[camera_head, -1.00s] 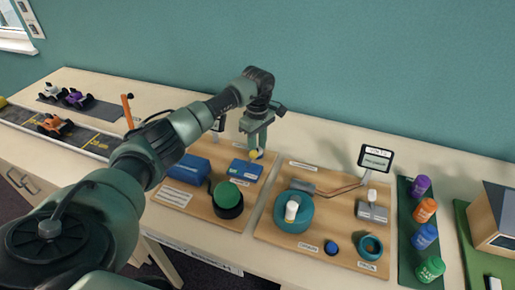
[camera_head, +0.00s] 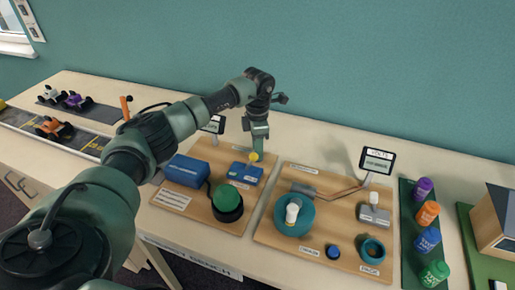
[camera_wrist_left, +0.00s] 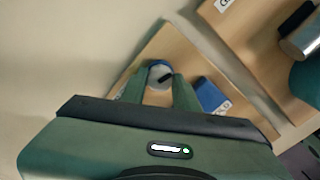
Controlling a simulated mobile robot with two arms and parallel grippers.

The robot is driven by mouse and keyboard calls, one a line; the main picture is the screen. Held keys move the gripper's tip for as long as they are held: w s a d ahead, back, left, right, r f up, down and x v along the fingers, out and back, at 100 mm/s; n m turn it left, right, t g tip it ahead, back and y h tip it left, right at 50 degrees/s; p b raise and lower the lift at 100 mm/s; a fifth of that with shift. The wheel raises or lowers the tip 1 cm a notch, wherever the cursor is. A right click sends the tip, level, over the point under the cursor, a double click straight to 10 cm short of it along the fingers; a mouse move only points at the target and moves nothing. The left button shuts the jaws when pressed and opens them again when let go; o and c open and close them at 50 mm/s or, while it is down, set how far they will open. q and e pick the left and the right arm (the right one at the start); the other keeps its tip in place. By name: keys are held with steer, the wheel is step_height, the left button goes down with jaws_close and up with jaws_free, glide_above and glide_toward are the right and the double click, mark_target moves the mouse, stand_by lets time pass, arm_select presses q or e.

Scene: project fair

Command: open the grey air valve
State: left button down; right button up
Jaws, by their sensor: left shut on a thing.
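A grey round valve (camera_wrist_left: 160,74) with a dark bar across its top and blue around it shows in the left wrist view, near the end of the left wooden board. The fingers of my left gripper (camera_wrist_left: 158,88) stand on either side of it and are shut on it. In the head view my left gripper (camera_head: 257,149) points down at the back of that board, and its fingers hide the valve. A yellow ball-shaped part (camera_head: 254,157) shows right beside the fingertips. My right gripper is not in view.
The left board (camera_head: 219,221) also bears a blue box (camera_head: 187,169), a smaller blue block (camera_head: 246,173) and a green dome (camera_head: 229,195). A second board (camera_head: 270,232) with a teal round part and a display (camera_head: 376,161) stands close on the right. Coloured bottles (camera_head: 428,240) stand farther right.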

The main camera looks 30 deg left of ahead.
arm_select(q)
steer(key=shift+n, duration=1.6)
steer(key=c, duration=1.1)
jaws_free()
steer(key=shift+o, duration=0.2)
step_height(320, 180, up, 8)
steer(key=shift+f+b, duration=0.1)
steer(key=shift+b, duration=0.65)
